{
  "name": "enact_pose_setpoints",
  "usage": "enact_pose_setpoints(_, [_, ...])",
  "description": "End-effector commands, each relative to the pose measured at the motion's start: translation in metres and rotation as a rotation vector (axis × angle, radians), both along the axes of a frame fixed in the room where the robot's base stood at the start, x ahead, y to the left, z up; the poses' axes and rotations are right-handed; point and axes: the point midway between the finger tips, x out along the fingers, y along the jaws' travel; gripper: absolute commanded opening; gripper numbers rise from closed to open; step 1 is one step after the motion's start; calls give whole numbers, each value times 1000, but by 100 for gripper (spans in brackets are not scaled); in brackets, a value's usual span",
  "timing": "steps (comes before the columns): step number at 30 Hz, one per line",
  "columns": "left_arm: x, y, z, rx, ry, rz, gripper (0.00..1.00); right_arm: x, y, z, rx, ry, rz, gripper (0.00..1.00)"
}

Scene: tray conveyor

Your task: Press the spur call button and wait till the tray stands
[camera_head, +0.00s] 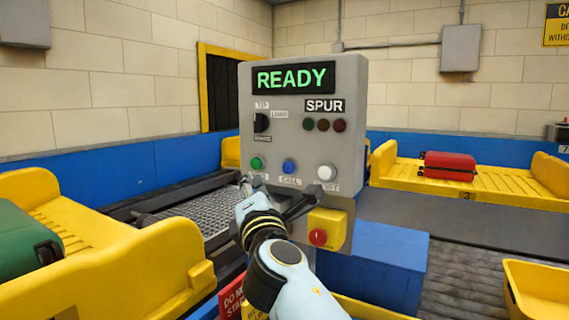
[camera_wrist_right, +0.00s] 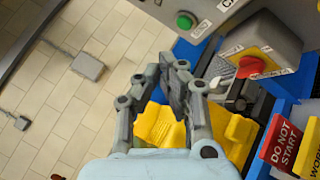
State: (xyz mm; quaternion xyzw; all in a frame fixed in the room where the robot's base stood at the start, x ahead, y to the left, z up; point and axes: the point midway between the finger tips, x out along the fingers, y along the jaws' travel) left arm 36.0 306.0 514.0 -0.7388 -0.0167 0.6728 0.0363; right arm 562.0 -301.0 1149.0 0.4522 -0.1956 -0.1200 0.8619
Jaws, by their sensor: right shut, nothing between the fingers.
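A grey control panel (camera_head: 352,120) stands in front of me, its display (camera_head: 293,77) reading READY in green. Beside a SPUR label are three dark lamps (camera_head: 323,125). Below sit a green button (camera_head: 256,163), a blue button (camera_head: 289,166) labelled CALL and a white button (camera_head: 326,172). My right gripper (camera_head: 246,185) is shut and empty, low in front of the panel near the green button; contact cannot be told. In the right wrist view my gripper (camera_wrist_right: 174,68) shows below the green button (camera_wrist_right: 185,20). My left gripper is not in view.
A red knob (camera_head: 318,237) on a yellow box is under the panel. A yellow tray (camera_head: 500,182) with a red suitcase (camera_head: 447,165) is at right. Another yellow tray (camera_head: 140,260) with a green suitcase (camera_head: 25,245) is at left. A blue box (camera_head: 385,260) stands below the panel.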

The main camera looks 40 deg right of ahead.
Motion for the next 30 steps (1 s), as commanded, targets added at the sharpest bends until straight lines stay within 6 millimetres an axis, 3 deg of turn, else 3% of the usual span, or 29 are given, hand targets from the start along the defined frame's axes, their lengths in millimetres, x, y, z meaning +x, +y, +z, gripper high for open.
enact_pose_setpoints(11, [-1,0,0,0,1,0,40,2,-5,-1,-3,1,1,0])
enact_pose_setpoints(30, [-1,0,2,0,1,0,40,31,-75,-2,-2,1,0,0])
